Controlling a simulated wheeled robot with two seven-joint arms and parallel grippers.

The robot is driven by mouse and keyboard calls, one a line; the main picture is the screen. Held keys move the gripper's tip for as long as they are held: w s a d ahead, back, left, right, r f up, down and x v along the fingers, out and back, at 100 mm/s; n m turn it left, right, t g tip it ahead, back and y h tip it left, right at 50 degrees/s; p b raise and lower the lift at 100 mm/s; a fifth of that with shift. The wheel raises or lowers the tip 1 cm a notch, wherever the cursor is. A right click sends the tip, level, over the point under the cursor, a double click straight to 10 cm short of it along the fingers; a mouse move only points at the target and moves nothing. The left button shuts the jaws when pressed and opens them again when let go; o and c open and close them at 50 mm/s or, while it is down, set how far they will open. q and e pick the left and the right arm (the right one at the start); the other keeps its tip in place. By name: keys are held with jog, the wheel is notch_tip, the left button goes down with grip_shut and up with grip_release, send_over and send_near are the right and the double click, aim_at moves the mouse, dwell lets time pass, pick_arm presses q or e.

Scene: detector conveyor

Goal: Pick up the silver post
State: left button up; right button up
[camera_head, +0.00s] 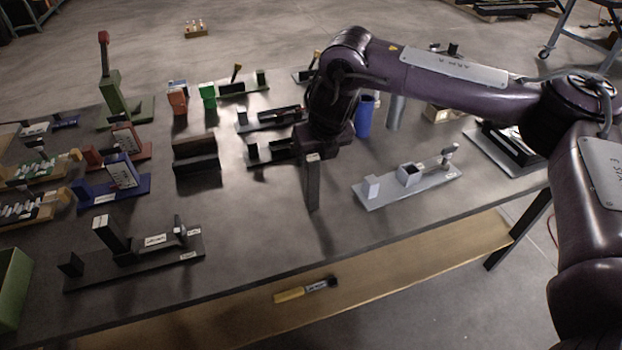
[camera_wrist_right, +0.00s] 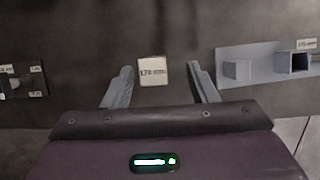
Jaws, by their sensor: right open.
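A grey square post (camera_head: 312,186) stands upright on the dark table in the head view, with a white label on its top end. In the right wrist view the label (camera_wrist_right: 152,71) shows between the two fingers, and the post's sides are hard to make out. My right gripper (camera_wrist_right: 160,80) is open, with one finger on each side of the label and gaps visible on both sides. In the head view the hand is right by the post's top, and its fingers are mostly hidden. My left gripper is in neither view.
A light grey fixture plate (camera_head: 408,188) with blocks lies to the right of the post. A blue cylinder (camera_head: 365,117) and a grey cylinder (camera_head: 396,112) stand behind the hand. A dark fixture (camera_head: 135,262) lies front left. Table in front of the post is clear.

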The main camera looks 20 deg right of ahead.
aim_at(312, 183)
jog(key=x, duration=0.1)
jog(key=p+x, duration=0.1)
jog(key=x, duration=0.2)
jog(key=shift+w+a+f, duration=0.15)
jog(key=shift+a+f, duration=0.05)
jog(key=shift+a, duration=0.1)
jog(key=shift+c, duration=1.2)
jog(key=shift+r, duration=0.1)
grip_shut()
